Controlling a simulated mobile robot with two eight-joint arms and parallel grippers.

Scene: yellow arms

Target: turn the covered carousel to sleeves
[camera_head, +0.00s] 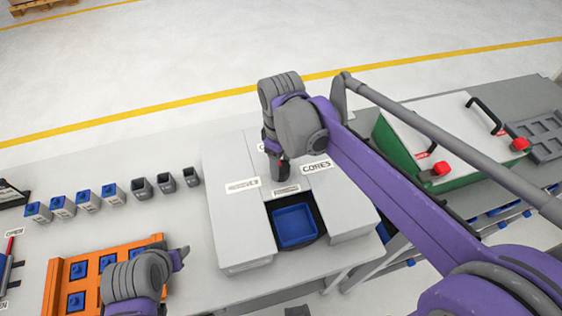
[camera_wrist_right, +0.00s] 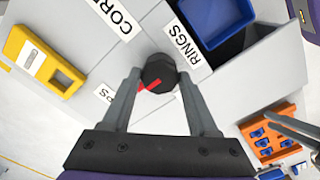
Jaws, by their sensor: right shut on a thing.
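The covered carousel (camera_head: 235,220) is a grey housing on the table with white labels on top. One label reads CORES (camera_head: 316,167); in the right wrist view another reads RINGS (camera_wrist_right: 180,45), beside the opening. A third, partly hidden label ends in PS (camera_wrist_right: 104,94). I cannot read a SLEEVES label. An empty-looking blue bin (camera_head: 294,226) shows in the front opening. My right gripper (camera_head: 278,170) points down at the housing, shut on a black knob (camera_wrist_right: 158,68) with a red mark.
The orange rack (camera_head: 55,282) holds several blue parts. Several small grey bins (camera_head: 140,188) stand in a row behind it. On the right is a green case (camera_head: 400,150) with a white lid and red knobs. A yellow object (camera_wrist_right: 42,60) shows in the wrist view.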

